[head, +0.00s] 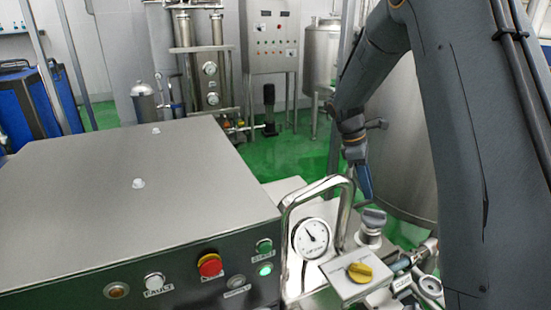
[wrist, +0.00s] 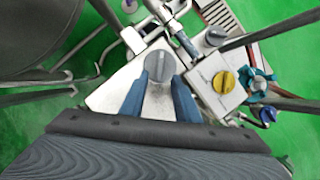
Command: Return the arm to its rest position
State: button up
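My gripper (head: 367,196) hangs from my arm on the right of the head view, its blue fingers pointing down. In the wrist view my gripper (wrist: 161,80) has its two blue fingers apart, with nothing held between them. A round grey knob (head: 373,217) on a steel fitting is just below the fingertips. It also shows in the wrist view (wrist: 159,66), in line with the gap between the fingers. A small clearance seems to separate fingertips and knob, but contact is hard to judge.
A yellow knob (head: 359,272) sits on a steel block beside the grey one. A bent steel pipe handle (head: 318,186) and a pressure gauge (head: 311,238) stand close left of the gripper. A grey control cabinet (head: 130,205) fills the left. A large steel tank (head: 400,150) stands behind.

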jog(key=s+a+m+t+y, duration=0.1)
jog(key=s+a+m, duration=0.5)
jog(key=s, duration=0.6)
jog(key=s+a+m+t+y, duration=0.2)
jog(key=s+a+m, duration=0.4)
jog(key=s, duration=0.6)
jog(key=shift+s+a+f+m+y, duration=0.25)
jog(key=shift+a+f+m+y, duration=0.2)
jog(key=shift+a, duration=0.25)
jog(key=shift+r, duration=0.1)
